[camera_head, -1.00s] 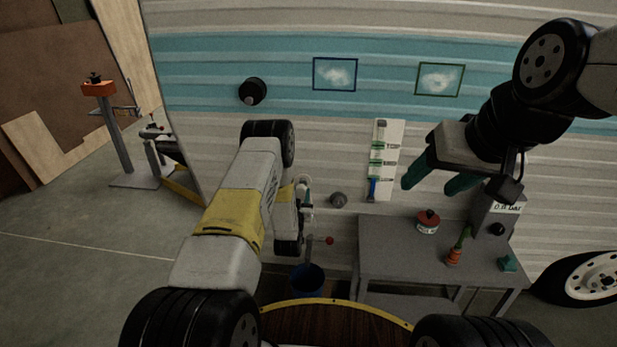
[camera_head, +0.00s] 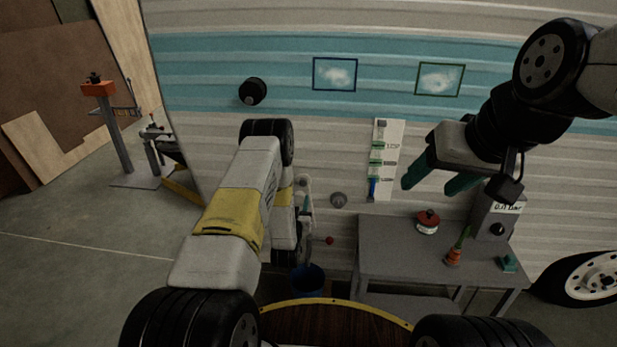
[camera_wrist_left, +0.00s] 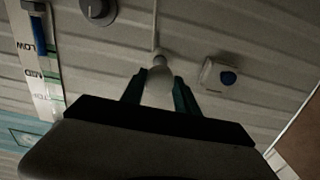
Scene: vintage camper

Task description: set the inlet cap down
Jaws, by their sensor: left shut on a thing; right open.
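My left gripper (camera_wrist_left: 160,92) is shut on a small pale piece (camera_wrist_left: 158,85) with a rounded grey end, held between its teal fingers in the left wrist view. I cannot tell whether this piece is the inlet cap. A thin line runs up the wall behind it. In the head view my left gripper (camera_head: 308,212) is close to the camper wall, partly hidden by my wrist, and its held piece cannot be made out. My right gripper (camera_head: 443,175) is open and empty, high in front of the wall above the grey table.
The grey table (camera_head: 388,250) holds a red-topped container (camera_head: 428,221), an orange-and-green item (camera_head: 455,252) and a gauge box (camera_head: 495,222). A blue bucket (camera_head: 307,281) stands below my left gripper.

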